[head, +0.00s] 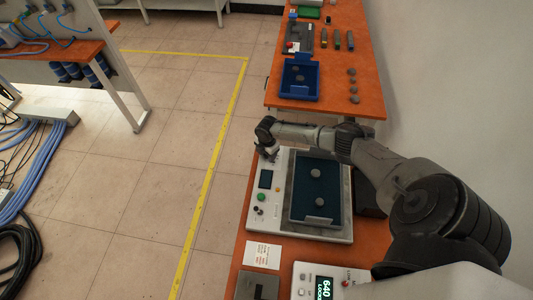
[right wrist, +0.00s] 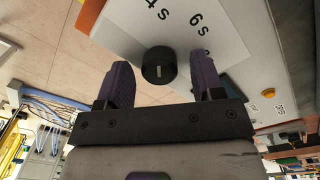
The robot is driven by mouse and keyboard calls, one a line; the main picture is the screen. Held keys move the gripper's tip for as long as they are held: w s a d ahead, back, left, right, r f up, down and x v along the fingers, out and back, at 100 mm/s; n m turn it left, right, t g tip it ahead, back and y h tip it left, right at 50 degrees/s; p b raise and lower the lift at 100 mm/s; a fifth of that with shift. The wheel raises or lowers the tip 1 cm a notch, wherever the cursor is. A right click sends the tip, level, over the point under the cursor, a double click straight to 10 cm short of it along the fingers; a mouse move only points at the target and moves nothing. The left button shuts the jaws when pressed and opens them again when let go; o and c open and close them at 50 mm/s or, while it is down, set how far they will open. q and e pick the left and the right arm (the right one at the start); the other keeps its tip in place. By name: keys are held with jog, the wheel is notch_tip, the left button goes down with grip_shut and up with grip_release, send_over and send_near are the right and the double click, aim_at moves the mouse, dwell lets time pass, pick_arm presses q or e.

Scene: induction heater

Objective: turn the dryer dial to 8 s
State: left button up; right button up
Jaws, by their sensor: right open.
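The dryer (head: 342,232) is a white machine at the front table's far end, with a control panel along its left side. Its dial shows in the right wrist view as a round black knob (right wrist: 158,67) with a short light mark, beside printed seconds labels (right wrist: 178,17) seen at an angle. My right gripper (head: 270,156) is over the far left corner of the dryer. In the right wrist view its two open fingers (right wrist: 160,84) stand on either side of the knob, with gaps to it. The gripper hides the dial in the head view. My left gripper is not in view.
A blue tray (head: 299,216) with round grey pieces lies on the dryer. The panel also has a dark display (head: 265,179) and a green button (head: 261,197). Another orange table (head: 335,107) beyond holds a blue bin (head: 284,91). Open floor lies left.

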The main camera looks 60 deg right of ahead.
jog(key=shift+f, duration=0.1)
jog(key=c, duration=0.9)
